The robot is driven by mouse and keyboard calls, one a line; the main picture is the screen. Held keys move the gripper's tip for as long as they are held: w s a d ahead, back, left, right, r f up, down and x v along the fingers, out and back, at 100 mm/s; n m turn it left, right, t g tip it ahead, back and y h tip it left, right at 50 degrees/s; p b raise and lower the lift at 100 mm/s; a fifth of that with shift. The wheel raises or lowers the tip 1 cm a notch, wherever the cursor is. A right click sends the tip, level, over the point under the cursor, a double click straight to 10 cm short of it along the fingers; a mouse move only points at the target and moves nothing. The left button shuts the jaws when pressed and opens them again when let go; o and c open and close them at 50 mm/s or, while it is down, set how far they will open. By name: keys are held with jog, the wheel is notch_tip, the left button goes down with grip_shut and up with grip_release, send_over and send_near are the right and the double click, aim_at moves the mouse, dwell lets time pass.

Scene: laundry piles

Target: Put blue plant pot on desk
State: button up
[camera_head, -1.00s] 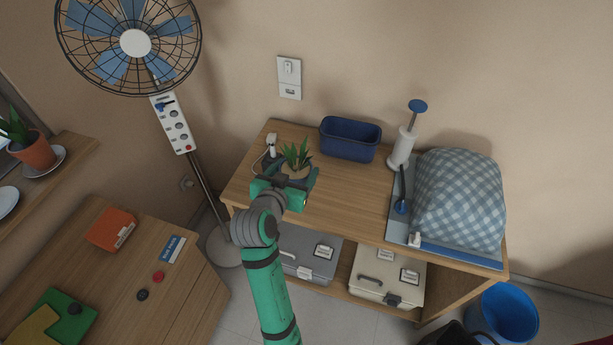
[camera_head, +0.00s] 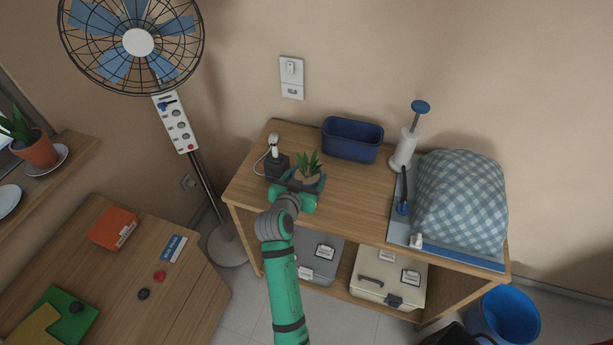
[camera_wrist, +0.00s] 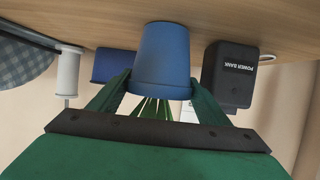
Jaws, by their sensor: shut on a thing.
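The blue plant pot (camera_wrist: 163,58) holds a green spiky plant (camera_head: 309,166). It sits between the two green fingers of my gripper (camera_wrist: 160,95), which are shut on it. In the head view my gripper (camera_head: 298,186) is over the left part of the wooden desk (camera_head: 345,205) and hides most of the pot. The wrist view is upside down, with the pot's base towards the desktop. The base is at or very near the surface; I cannot tell whether it touches.
A black power bank (camera_head: 277,168) stands just left of the pot. A dark blue bin (camera_head: 352,140) is behind it.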

jog(key=shift+f, duration=0.1)
jog(key=o, duration=1.1)
jog(key=shift+c, duration=0.2)
